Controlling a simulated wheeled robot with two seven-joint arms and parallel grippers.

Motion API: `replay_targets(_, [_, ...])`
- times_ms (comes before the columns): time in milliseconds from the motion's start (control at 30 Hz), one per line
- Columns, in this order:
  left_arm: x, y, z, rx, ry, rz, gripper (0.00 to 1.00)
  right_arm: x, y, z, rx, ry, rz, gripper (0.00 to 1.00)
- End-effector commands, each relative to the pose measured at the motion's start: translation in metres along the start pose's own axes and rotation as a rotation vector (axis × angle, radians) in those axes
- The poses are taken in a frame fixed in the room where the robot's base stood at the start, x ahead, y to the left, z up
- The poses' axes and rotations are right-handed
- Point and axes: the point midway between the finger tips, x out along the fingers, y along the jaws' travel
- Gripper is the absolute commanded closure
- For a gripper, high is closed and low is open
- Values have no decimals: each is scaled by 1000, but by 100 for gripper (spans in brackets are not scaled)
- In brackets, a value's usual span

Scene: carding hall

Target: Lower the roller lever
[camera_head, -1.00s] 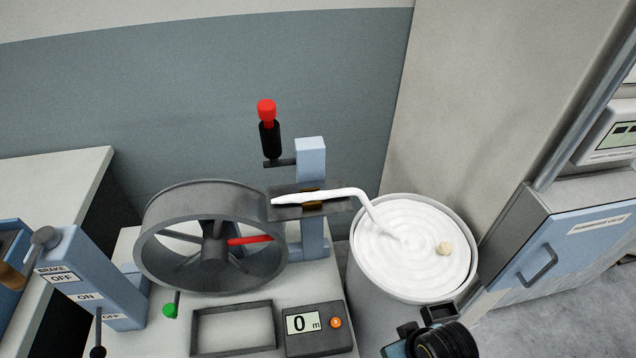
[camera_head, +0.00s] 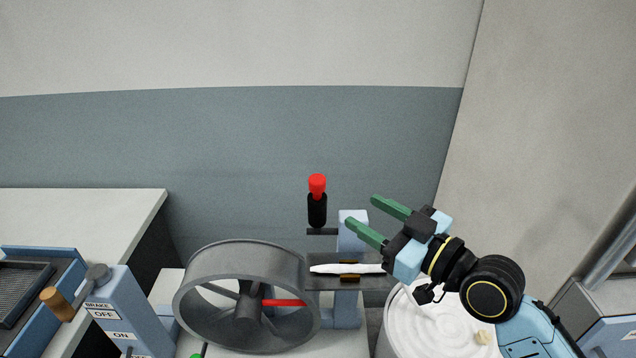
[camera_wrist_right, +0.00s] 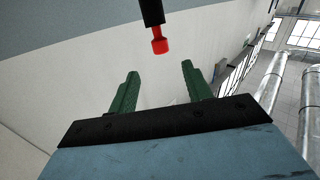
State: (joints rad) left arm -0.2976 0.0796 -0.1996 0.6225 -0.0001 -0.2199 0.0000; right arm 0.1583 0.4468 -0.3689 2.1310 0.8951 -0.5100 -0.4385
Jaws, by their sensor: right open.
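The roller lever (camera_head: 317,209) stands upright, with a black grip and a red top, beside the pale blue post (camera_head: 353,232). In the right wrist view the lever's red end (camera_wrist_right: 159,46) shows beyond the fingertips, roughly midway between them. My right gripper (camera_head: 362,217) is open and empty, to the right of the lever, with its green fingers pointing left towards it. The fingers are apart from the lever. They also show spread in the right wrist view (camera_wrist_right: 159,70). My left gripper is not in view.
A grey spoked drum (camera_head: 247,297) with a red arm stands left of the post. A white sliver strand (camera_head: 345,269) crosses the bracket below the lever. A can of white sliver (camera_head: 408,322) stands under my right arm. A brake box (camera_head: 118,310) is at the left.

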Motion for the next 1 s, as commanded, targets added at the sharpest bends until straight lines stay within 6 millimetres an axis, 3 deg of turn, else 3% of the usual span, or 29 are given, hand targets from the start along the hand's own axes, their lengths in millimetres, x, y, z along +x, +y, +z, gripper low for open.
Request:
replay_targets(533, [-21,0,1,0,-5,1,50,104,0,-1,2,-2,0,51])
replay_targets(733, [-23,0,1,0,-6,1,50,122,0,0,2,-2,0,51])
replay_targets(1000, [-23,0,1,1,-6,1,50,126,0,1,1,-3,0,51])
